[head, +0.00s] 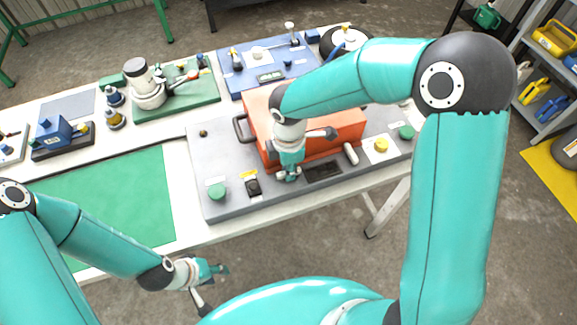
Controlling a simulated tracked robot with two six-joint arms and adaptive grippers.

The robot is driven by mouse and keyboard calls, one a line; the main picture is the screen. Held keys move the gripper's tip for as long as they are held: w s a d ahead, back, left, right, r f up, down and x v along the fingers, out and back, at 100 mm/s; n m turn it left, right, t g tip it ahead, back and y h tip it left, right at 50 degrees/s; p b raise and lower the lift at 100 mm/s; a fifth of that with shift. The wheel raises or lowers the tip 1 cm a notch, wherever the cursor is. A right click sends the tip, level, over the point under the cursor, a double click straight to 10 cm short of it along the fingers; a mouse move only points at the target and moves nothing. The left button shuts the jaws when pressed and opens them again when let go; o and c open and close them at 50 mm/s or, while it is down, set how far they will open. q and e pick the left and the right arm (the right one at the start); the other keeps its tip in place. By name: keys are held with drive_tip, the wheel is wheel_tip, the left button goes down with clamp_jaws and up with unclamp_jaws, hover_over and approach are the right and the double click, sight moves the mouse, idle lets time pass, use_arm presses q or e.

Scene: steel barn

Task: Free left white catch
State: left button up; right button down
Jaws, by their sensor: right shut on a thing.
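An orange case (340,130) sits on a grey panel (225,175) on the white table. A white catch (351,154) shows on the front of the case, to the right of my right gripper. My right gripper (288,174) points down at the front of the case, towards its left end. It is shut on the left white catch, which the fingers mostly hide. I cannot tell the angle of that catch. My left gripper (212,285) is open and empty, off the table's front edge.
Green knobs (217,191), a black switch (253,187) and a yellow button (381,145) stand on the panel around the case. A green mat (120,195) lies bare at left. Other fixtures stand along the back.

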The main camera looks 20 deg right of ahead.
drive_tip(key=shift+w+r, duration=0.15)
drive_tip(key=c, duration=1.1)
unclamp_jaws()
drive_tip(key=shift+c, duration=0.2)
wheel_tip(320, 180, up, 12)
